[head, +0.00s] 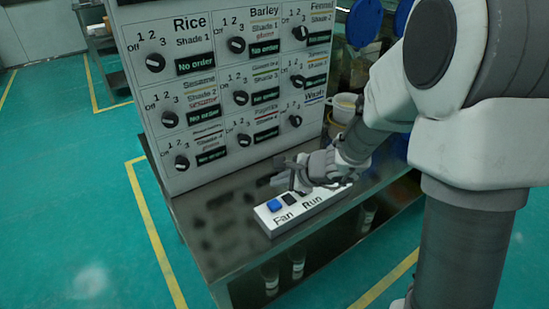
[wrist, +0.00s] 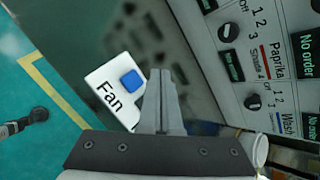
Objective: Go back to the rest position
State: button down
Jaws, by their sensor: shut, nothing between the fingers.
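My gripper (head: 287,179) is in front of the control panel, above the white switch box (head: 268,222) on the metal table. In the wrist view its fingers (wrist: 161,75) are together and hold nothing. The box carries a blue button (head: 274,204) beside the label Fan and a dark button (head: 290,199) beside the label Run. The right part of the box is partly hidden by my gripper. In the wrist view the blue button (wrist: 132,80) lies just left of the fingertips. I cannot tell whether the fingers touch the box.
The upright control panel (head: 222,130) with several knobs and displays stands behind the gripper. A white container (head: 346,103) is behind my arm at the panel's right edge. The table's front edge (head: 290,238) runs below the box. Green floor (head: 70,180) is open to the left.

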jog(key=shift+r, duration=0.1)
jog(key=s+r+n+g+p, duration=0.1)
jog(key=s+r+n+p, duration=0.1)
jog(key=s+r+n, duration=0.5)
jog(key=s+r+n+p, duration=0.3)
jog(key=s+r, duration=0.1)
jog(key=r, duration=0.5)
jog(key=s+d+r+n+h+p, duration=0.4)
jog(key=s+d+r+n+h, duration=0.2)
jog(key=s+d+r, duration=0.3)
jog(key=s+d+n, duration=0.1)
jog(key=s+d, duration=0.3)
jog(key=shift+s+n+h, duration=0.2)
jog(key=shift+n+h, duration=0.1)
jog(key=shift+n, duration=0.1)
jog(key=shift+d, duration=0.1)
